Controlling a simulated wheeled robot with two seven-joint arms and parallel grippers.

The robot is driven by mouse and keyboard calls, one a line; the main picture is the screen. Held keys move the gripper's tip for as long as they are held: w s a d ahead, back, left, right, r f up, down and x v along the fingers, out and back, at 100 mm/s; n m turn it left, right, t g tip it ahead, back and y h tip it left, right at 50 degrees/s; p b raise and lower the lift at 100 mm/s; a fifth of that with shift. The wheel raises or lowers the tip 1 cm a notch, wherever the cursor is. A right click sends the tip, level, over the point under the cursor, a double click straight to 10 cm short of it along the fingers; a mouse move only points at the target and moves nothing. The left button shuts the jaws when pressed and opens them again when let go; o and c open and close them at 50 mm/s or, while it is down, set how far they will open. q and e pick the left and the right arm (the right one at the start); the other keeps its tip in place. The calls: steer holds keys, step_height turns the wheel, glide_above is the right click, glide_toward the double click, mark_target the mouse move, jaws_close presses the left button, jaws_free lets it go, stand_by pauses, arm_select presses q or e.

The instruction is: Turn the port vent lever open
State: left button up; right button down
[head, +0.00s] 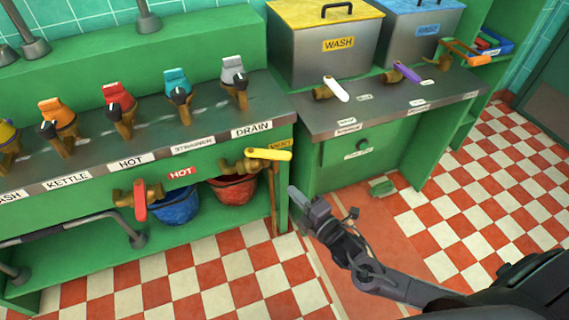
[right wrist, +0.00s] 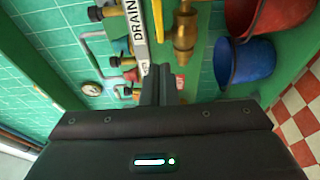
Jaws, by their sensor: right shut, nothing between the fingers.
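In the right wrist view, the brass valve (right wrist: 185,32) stands near the top, right of the DRAIN label. My right gripper (head: 296,195) is shut and empty, below and right of the lever and apart from it. Its shut fingers also show in the right wrist view (right wrist: 161,78). My left gripper is not in view.
A red lever (head: 140,200) hangs down by a HOT label further left. A blue bucket (head: 175,205) and a red bucket (head: 234,187) stand under the bench. The right bench carries a white lever (head: 336,89) and a purple lever (head: 407,72).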

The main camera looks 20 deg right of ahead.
glide_toward(274, 158)
steer(key=w+a, duration=0.3)
steer(key=a, duration=0.1)
steer(key=shift+w+d, duration=0.75)
steer(key=shift+w, duration=0.1)
steer(key=shift+w+d, duration=0.3)
steer(key=shift+w, duration=0.2)
steer(key=shift+d, duration=0.1)
